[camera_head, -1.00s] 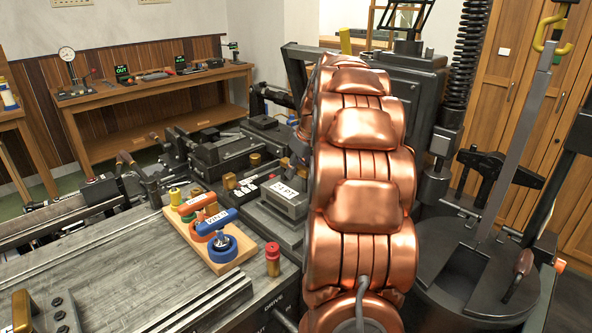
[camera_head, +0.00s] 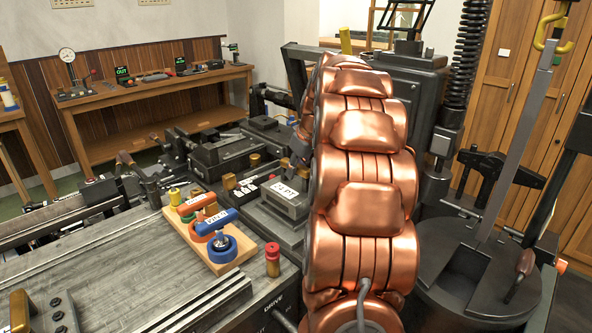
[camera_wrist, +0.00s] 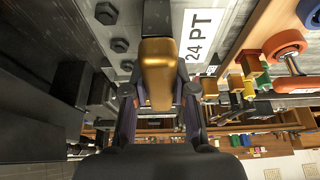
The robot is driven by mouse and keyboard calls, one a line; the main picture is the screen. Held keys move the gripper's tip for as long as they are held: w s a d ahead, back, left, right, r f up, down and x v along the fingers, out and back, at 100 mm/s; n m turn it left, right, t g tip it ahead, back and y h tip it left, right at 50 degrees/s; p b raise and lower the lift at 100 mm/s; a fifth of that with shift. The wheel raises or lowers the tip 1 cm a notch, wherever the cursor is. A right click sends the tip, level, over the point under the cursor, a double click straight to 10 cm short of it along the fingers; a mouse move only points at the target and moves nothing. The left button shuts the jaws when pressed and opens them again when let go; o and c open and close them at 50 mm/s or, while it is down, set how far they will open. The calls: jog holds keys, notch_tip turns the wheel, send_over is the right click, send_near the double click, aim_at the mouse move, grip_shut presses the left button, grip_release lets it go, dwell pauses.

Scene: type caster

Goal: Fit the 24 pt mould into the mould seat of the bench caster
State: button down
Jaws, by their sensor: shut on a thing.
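The 24 pt mould is a dark grey block (camera_head: 288,206) with a white "24 PT" label, seen in the head view just left of my copper-coloured arm. The label also shows in the wrist view (camera_wrist: 199,36). My gripper (camera_wrist: 160,104) has its two dark fingers on either side of a brass handle (camera_wrist: 158,62) next to that label and is shut on it. In the head view my arm mostly hides the gripper. The block sits low among the dark machine parts of the caster (camera_head: 262,232). I cannot tell whether it is fully down in the seat, whose edges are hidden.
Left of the mould stands a wooden tray (camera_head: 219,266) with orange and blue handled pieces. A red-topped brass cylinder (camera_head: 272,260) stands in front. Another brass-knobbed block (camera_head: 230,182) is behind left. A round dark pot (camera_head: 465,270) is to the right.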

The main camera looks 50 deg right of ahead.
jog(key=shift+f+b, duration=0.7)
jog(key=shift+f, duration=0.35)
dwell(0.7)
jog(key=c, duration=0.9)
grip_release()
jog(key=shift+o, duration=0.2)
jog(key=v, duration=1.2)
jog(key=s+a+f+g+y+p, duration=0.1)
jog(key=s+a+f+g+p, duration=0.1)
jog(key=a, duration=1.1)
jog(key=s+a+f+g+p, duration=0.1)
jog(key=s+a+f, duration=0.2)
jog(key=a, duration=1)
jog(key=s+a+f+g+p, duration=0.1)
jog(key=s+a+f, duration=0.2)
jog(key=s, duration=0.3)
jog(key=s+a+f+g, duration=0.1)
jog(key=s+a+f, duration=0.2)
jog(key=s, duration=0.4)
jog(key=s+a+f+g+h+p, duration=0.1)
jog(key=s+a+f, duration=0.2)
jog(key=s+a, duration=0.2)
jog(key=s, duration=0.2)
jog(key=shift+s+p, duration=0.25)
jog(key=shift+p, duration=0.1)
